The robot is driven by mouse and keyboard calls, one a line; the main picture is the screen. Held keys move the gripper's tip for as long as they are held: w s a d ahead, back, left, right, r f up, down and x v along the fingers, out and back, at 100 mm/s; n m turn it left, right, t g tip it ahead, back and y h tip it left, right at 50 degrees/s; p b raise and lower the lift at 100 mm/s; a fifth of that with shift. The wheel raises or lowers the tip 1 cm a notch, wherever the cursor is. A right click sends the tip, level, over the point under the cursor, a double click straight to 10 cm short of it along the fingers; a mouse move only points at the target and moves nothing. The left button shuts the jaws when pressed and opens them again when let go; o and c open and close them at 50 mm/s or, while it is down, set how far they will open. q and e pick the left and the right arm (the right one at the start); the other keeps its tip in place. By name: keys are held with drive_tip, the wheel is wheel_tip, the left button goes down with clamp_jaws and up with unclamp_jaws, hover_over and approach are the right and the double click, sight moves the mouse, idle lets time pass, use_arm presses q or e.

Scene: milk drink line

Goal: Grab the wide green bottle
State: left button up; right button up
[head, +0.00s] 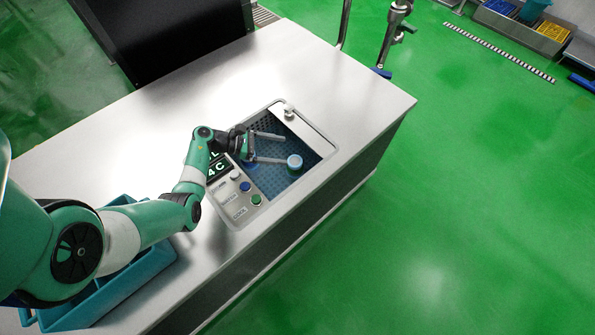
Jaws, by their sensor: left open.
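A round bottle (295,162), seen from above with a pale blue-white top and a darker greenish rim, stands on the dark blue perforated mat of the counter's recessed station (278,184). It is the only bottle I can make out; its width and full body colour are hard to tell from above. My left gripper (285,149) is open over the station, its two grey fingers pointing right. The tip of the lower finger is right beside the bottle; I cannot tell if they touch. The bottle is not between the fingers. My right gripper is not in view.
A button panel (241,197) with a small display (217,168) lies left of the mat. A blue crate (128,290) sits at the counter's lower left, partly behind my arm. A black machine (160,35) stands at the back left. The counter (345,88) is clear at right.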

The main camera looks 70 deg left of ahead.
use_arm(q)
drive_tip(key=a, duration=0.1)
drive_tip(key=b, duration=0.5)
approach(294, 161)
drive_tip(key=w+f, duration=0.1)
drive_tip(key=w+d, duration=0.1)
drive_tip(key=shift+w+f+y, duration=0.3)
drive_tip(key=shift+w+f, duration=0.05)
drive_tip(key=shift+w, duration=0.05)
drive_tip(key=shift+w+d, duration=0.15)
drive_tip(key=shift+w, duration=0.15)
drive_tip(key=b+x, duration=0.3)
drive_tip(key=x, duration=0.2)
drive_tip(key=shift+w+f, duration=0.1)
drive_tip(key=shift+f, duration=0.1)
drive_tip(key=shift+w+d, duration=0.15)
drive_tip(key=shift+w, duration=0.3)
drive_tip(key=shift+s, duration=0.1)
drive_tip(key=shift+c, duration=0.3)
drive_tip(key=shift+r, duration=0.1)
clamp_jaws()
